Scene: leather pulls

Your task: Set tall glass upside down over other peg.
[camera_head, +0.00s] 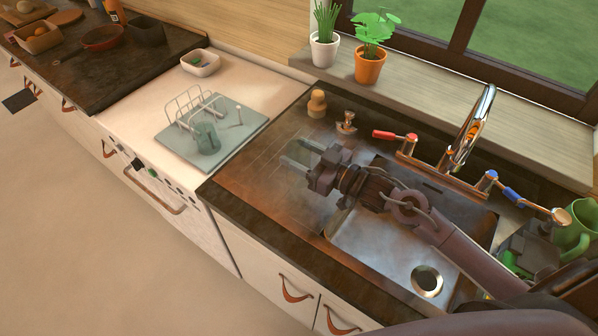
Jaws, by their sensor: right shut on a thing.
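A pale teal drying mat (238,137) lies on the white counter. A clear glass (207,139) stands on it beside the wire rack, apparently upside down over a peg. A thin bare peg (239,116) stands to its right. My right gripper (297,154) is over the dark counter left of the sink, to the right of the mat and apart from it. It is shut on a pale, see-through thing, apparently the tall glass, whose outline blurs with the fingers. Which way up it is I cannot tell. My left gripper is not in view.
A wire rack (196,106) stands on the mat's back left. A white dish (200,62) is behind it. A wooden figure (317,104) and the tap (470,125) stand behind the sink (384,262). A green mug (572,238) is at the right.

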